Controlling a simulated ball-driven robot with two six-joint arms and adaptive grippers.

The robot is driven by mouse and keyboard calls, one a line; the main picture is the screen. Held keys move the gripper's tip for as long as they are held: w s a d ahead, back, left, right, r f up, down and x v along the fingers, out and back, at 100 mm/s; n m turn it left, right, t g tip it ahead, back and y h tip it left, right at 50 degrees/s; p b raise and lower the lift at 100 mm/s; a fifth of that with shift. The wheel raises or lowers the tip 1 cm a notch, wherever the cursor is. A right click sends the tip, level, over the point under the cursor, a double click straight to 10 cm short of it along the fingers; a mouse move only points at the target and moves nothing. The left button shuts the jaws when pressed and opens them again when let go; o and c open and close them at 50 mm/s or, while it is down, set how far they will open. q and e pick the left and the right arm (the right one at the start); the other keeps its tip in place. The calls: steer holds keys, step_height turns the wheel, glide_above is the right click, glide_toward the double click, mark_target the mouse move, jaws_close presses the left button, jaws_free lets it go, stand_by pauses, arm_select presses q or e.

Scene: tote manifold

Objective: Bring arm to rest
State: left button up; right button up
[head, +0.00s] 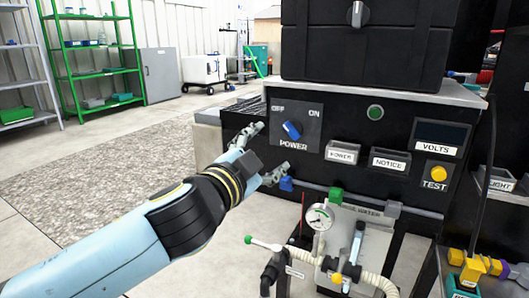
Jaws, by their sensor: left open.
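My left arm comes in from the lower left, and its gripper (262,153) is open in front of the black control panel (339,129). The fingers are spread, one up and one down, with nothing between them. The blue POWER knob (291,130) is just right of the fingertips and looks apart from them, though the exact gap is hard to tell. The knob is tilted between the OFF and ON labels. My right gripper does not show.
Below the panel are a pressure gauge (319,217), hoses and valves. A yellow TEST button (438,173) and a dark VOLTS display (441,134) are on the panel's right. Green shelves (98,73) and a white cart (203,69) stand far back. Open floor lies left.

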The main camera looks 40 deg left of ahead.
arm_select(q)
steer(key=shift+s, duration=0.15)
stand_by(0.4)
